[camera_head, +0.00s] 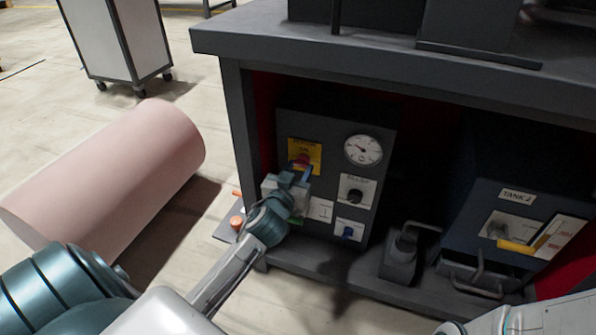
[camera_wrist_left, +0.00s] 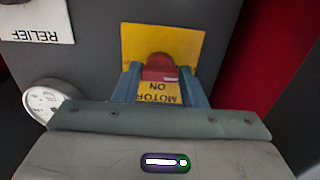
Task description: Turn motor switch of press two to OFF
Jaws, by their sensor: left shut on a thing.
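The motor switch is a red knob (camera_head: 301,158) on a yellow plate (camera_head: 315,153) at the upper left of the dark control panel. In the left wrist view the knob (camera_wrist_left: 159,66) sits on its yellow plate (camera_wrist_left: 188,45), and the plate's "MOTOR" and "ON" lettering appears upside down. My left gripper (camera_head: 304,172) is at the switch, and its two blue fingers (camera_wrist_left: 159,80) are shut on the red knob from both sides. The fingers hide part of the plate, so I cannot read the knob's setting.
A "TANK 2" box (camera_head: 485,205) stands right. A pink cylinder (camera_head: 120,170) lies on the floor at left.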

